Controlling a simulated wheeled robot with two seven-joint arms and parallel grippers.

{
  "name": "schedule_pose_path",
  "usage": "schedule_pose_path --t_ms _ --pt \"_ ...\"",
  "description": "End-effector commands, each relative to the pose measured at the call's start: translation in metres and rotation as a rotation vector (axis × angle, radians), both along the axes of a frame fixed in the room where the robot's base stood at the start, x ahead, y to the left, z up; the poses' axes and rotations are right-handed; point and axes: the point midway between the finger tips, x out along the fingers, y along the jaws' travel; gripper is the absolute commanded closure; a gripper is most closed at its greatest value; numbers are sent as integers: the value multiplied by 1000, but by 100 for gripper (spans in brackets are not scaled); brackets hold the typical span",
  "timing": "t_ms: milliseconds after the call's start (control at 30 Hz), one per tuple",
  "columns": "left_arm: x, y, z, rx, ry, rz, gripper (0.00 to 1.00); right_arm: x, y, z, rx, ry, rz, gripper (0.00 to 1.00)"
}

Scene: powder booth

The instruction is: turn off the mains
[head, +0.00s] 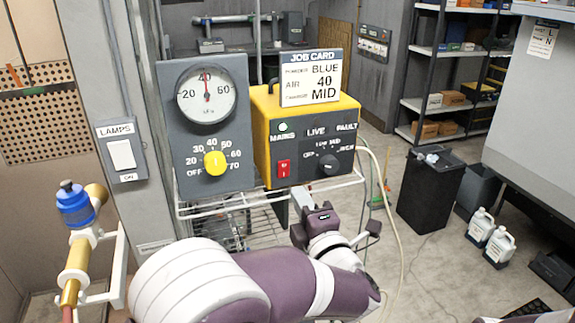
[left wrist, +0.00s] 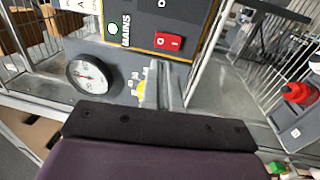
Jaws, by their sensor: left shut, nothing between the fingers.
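The red mains rocker switch (head: 283,169) is on the black front of the yellow control box (head: 262,118), under the word MAINS. My right gripper is out of view.
A grey gauge panel (head: 231,135) with a yellow knob (head: 215,163) stands left of the box. A black selector knob (head: 328,164) is right of the switch. The wire rack (head: 200,212) holds them. A lamps switch (head: 122,154) is on the left post.

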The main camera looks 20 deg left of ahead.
Motion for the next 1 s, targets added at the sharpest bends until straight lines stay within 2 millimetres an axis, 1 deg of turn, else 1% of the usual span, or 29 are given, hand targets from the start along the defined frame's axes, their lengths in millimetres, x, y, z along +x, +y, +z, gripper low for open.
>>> schedule_pose_path --t_ms 33,100,300,400,567,833,867,967,1000 --pt "9 7 7 2 3 5 100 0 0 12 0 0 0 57" --pt "21 16 9 1 2 4 100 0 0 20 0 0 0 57" --pt "51 35 12 1 5 2 100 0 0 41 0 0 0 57" --pt "60 41 12 2 2 1 100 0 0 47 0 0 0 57" --pt "66 45 10 1 2 -1 100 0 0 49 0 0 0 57" --pt "66 45 9 0 1 -1 100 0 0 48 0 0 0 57" --pt "66 45 8 0 1 -1 100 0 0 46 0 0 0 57" --pt "70 47 3 -2 -3 1 100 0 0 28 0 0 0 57" --pt "69 47 11 0 0 0 100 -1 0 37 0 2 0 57"
